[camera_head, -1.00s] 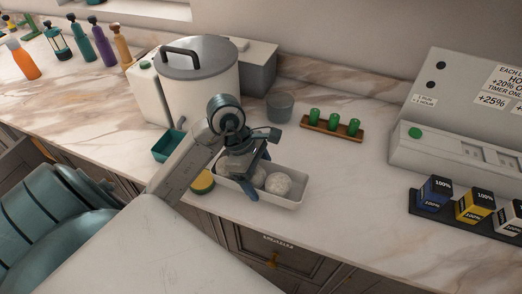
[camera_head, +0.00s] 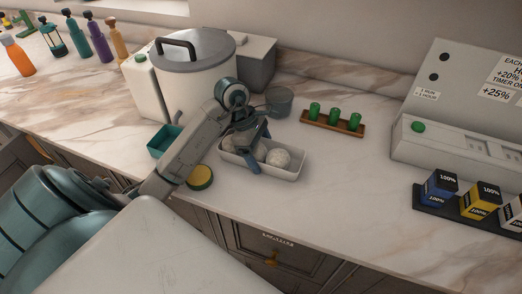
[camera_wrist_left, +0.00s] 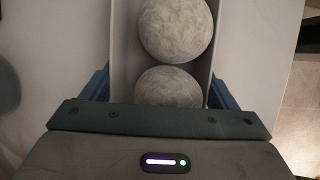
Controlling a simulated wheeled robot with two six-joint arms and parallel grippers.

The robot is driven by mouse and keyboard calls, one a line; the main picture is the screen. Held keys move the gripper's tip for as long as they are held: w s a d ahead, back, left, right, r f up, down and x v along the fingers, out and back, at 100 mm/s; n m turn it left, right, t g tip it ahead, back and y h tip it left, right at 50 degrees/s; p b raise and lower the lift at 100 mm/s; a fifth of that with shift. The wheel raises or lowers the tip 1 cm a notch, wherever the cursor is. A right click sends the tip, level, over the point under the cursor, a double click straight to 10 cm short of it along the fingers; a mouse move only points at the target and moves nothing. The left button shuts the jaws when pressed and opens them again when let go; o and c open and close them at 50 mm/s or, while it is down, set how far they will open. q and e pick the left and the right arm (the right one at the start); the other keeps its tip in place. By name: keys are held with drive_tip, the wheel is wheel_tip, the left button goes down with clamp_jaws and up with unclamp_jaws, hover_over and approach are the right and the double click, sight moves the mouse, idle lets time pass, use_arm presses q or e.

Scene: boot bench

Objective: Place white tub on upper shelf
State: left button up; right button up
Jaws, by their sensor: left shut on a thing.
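The white tub (camera_head: 288,173) is a long open box holding pale woolly balls (camera_head: 278,157). It is over the middle of the marble counter in the head view; I cannot tell whether it touches the counter. My left gripper (camera_head: 256,150) has its blue fingers across the tub, shut on its long sides. In the left wrist view the tub wall (camera_wrist_left: 119,50) runs between the fingers, with two balls (camera_wrist_left: 176,28) showing. Part of the tub is hidden behind the gripper. No upper shelf and no right gripper show.
A large lidded white pot (camera_head: 190,85) and a teal box (camera_head: 163,141) stand left of the tub. A grey cup (camera_head: 279,101) and a wooden rack of green cylinders (camera_head: 332,122) are behind. A yellow sponge (camera_head: 200,177) lies near the front edge.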

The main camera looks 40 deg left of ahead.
use_arm(q)
drive_tip(key=shift+f, duration=0.15)
drive_tip(key=o, duration=1.1)
